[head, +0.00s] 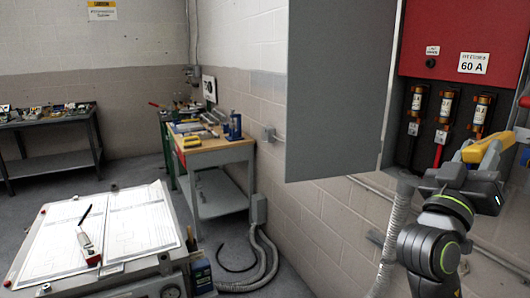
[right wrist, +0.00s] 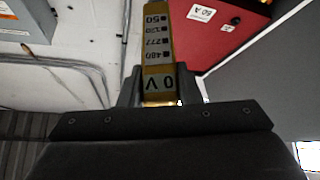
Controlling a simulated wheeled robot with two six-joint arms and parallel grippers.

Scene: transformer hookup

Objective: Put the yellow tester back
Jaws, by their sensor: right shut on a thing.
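The yellow tester (head: 478,149) is held by my right gripper (head: 492,160) at the right of the head view, in front of the open fuse box. In the right wrist view the tester (right wrist: 159,50) stands between the two fingers (right wrist: 160,92), with its voltage scale and "0 V" facing the camera. My right gripper is shut on it. My left gripper is not in view. The place where the tester belongs cannot be made out for sure.
The red panel (head: 462,40) marked 60 A sits above several fuses (head: 447,105). The grey door (head: 335,90) hangs open to its left. A cart with drawings (head: 140,236) stands front left. A wooden workbench (head: 215,153) with tools stands behind it, and a dark table (head: 50,119) far left.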

